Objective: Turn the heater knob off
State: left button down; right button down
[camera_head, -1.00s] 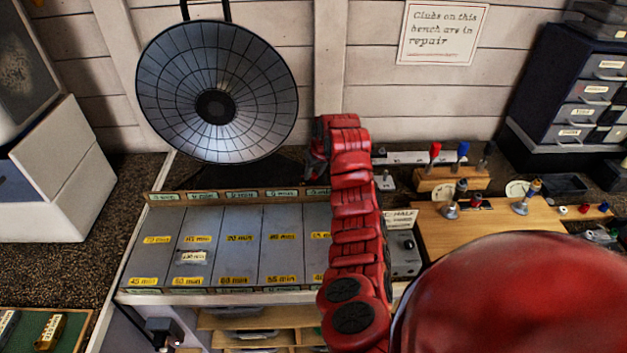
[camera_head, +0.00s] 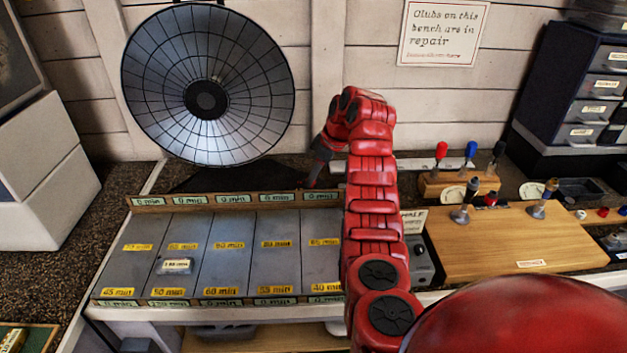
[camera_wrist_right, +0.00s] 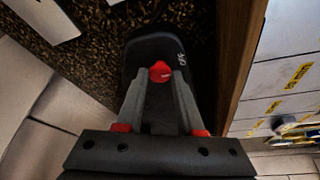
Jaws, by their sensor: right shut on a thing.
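The heater (camera_head: 208,60) is a round gridded dish at the back left, on a dark base (camera_head: 225,178). In the right wrist view, its red knob (camera_wrist_right: 160,72) sits on the dark base (camera_wrist_right: 150,47), beside white lettering that looks like "OFF". My right gripper (camera_wrist_right: 160,77) has its two grey fingers on either side of the knob, shut on it. In the head view, my right gripper (camera_head: 312,178) reaches down at the right end of the base, and the knob is hidden there. My left gripper is out of view.
A grey labelled tray (camera_head: 222,250) with a raised back rail lies in front of the heater. My right arm crosses its right end. A wooden block (camera_head: 490,245) with clubs or tools stands to the right. Dark drawers (camera_head: 575,85) are at the back right.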

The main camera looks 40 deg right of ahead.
dwell(0.3)
jog(key=c, duration=0.5)
grip_release()
jog(key=shift+c, duration=0.2)
jog(key=shift+r, duration=0.1)
jog(key=shift+d+r, duration=0.1)
jog(key=shift+r, duration=0.15)
jog(key=p+v, duration=0.6)
jog(key=v, duration=1)
jog(key=shift+s+d+r, duration=0.2)
jog(key=shift+r, duration=0.1)
